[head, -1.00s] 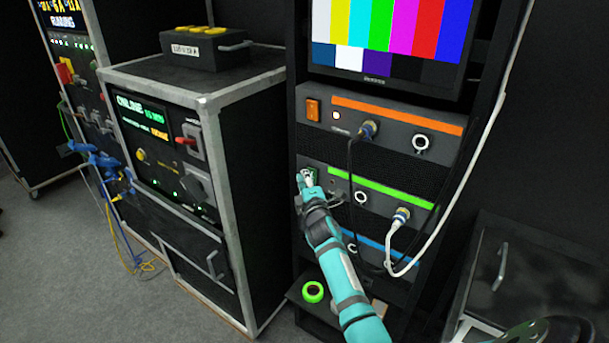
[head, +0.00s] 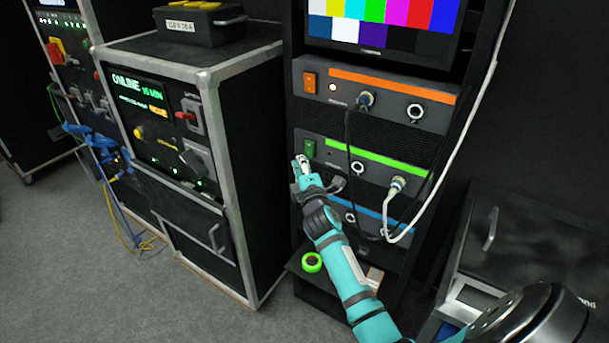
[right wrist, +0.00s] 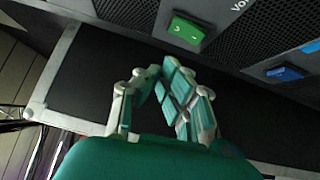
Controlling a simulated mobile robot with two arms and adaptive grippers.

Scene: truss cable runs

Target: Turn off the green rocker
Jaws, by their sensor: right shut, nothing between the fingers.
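The green rocker (head: 309,149) sits at the left end of the rack unit with the green stripe (head: 375,158). It also shows in the right wrist view (right wrist: 185,30), at the top, with small marks on its face. I cannot tell which side of it is pressed in. My right gripper (head: 300,162) is shut and empty, just below and left of the rocker in the head view. In the wrist view its fingertips (right wrist: 165,72) meet in a point, with a visible gap to the rocker. My left gripper is not in view.
An orange rocker (head: 309,82) sits on the unit above, and a unit with a blue stripe (head: 369,212) is below. A black cable (head: 349,150) and a white cable (head: 440,165) hang across the rack front. A green tape roll (head: 312,262) lies on the shelf below.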

